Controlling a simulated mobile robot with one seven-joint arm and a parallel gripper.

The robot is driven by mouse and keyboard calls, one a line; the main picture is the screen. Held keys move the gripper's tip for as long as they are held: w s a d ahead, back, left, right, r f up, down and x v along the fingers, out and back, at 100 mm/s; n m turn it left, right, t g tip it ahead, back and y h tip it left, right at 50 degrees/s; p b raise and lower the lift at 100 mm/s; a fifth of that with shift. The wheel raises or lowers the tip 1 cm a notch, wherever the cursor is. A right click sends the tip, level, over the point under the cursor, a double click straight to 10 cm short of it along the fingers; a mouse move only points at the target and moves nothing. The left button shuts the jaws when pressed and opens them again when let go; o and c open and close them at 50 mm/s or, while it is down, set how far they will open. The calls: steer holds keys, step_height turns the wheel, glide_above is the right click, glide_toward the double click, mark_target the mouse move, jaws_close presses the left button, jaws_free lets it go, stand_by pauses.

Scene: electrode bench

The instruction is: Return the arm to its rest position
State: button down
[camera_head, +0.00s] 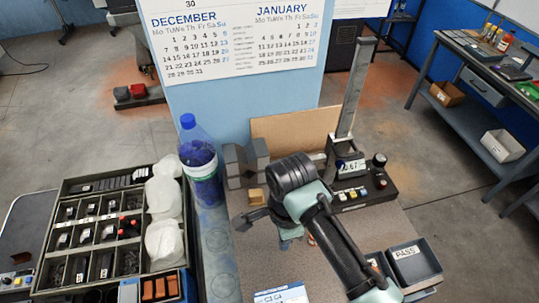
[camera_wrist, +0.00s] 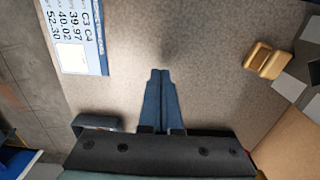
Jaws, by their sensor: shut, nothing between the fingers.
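My arm (camera_head: 330,235), black and pale green, reaches from the lower right over the bench top, bent at a black joint near the middle. In the wrist view my gripper (camera_wrist: 160,72) has its two blue fingers together, with nothing between them, over bare speckled bench surface. In the head view the fingers are mostly hidden behind the arm. A brass-coloured block (camera_head: 257,196) stands left of the arm; it also shows at the upper right of the wrist view (camera_wrist: 258,60), apart from the fingers.
A height gauge (camera_head: 362,185) stands behind the arm, with dark grey blocks (camera_head: 240,165) and a blue-capped bottle (camera_head: 200,165) to the left. The PASS tray (camera_head: 432,262) lies close right of the arm. A printed card (camera_head: 280,295) is at the front. A sorting case (camera_head: 75,185) stands far left.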

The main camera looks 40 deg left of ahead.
step_height(320, 180, up, 2)
steer(key=shift+s+a+r, duration=0.1)
steer(key=shift+s+r, duration=0.05)
steer(key=shift+r, duration=0.1)
steer(key=shift+w+d+r+b, duration=0.1)
steer(key=shift+w+r+b, duration=0.15)
steer(key=shift+r, duration=0.7)
steer(key=shift+w+d+r+b, duration=0.15)
steer(key=shift+w+r+b, duration=0.05)
steer(key=shift+r, duration=0.7)
steer(key=shift+w+d+r+b, duration=0.1)
steer(key=shift+w+r+b, duration=0.15)
steer(key=shift+r, duration=0.7)
